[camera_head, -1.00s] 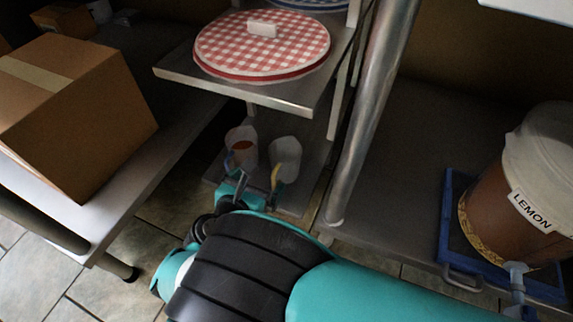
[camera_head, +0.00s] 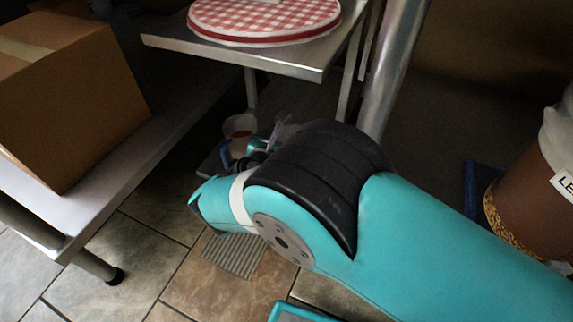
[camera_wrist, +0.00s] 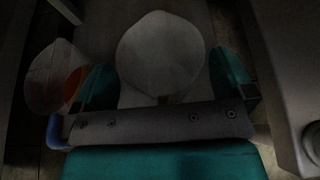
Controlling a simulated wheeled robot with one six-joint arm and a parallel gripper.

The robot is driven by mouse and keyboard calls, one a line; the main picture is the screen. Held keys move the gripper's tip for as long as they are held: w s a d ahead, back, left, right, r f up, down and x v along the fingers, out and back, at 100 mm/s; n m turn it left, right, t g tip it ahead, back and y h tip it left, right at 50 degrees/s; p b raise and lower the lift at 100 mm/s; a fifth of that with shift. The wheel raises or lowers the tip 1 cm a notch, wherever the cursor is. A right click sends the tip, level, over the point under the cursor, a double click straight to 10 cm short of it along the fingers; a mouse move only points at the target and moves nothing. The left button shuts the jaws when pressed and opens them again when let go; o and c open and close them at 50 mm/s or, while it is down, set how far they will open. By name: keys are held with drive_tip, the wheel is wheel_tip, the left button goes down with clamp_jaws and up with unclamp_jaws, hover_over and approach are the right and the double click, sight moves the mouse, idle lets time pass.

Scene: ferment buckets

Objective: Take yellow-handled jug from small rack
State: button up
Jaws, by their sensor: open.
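The yellow-handled jug (camera_wrist: 160,50) is pale and translucent, seen from above in the wrist view. Only a dull bit of its handle shows at its near side. My gripper (camera_wrist: 164,84) is open, with one teal finger on each side of the jug's near part; I cannot tell whether they touch it. A second jug (camera_wrist: 45,75) with a blue handle and orange-red contents stands just left of my left finger. It also shows in the head view (camera_head: 239,127). There my arm hides most of the yellow-handled jug. Both jugs are on the small rack's lower shelf (camera_head: 211,166).
The rack's upper shelf (camera_head: 300,62) overhangs the jugs and bears a red checkered lid (camera_head: 265,22). A cardboard box (camera_head: 70,95) is on the left table. A brown bucket (camera_head: 530,200) is at the right.

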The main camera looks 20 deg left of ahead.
drive_tip(key=shift+w, duration=0.2)
drive_tip(key=c, duration=0.8)
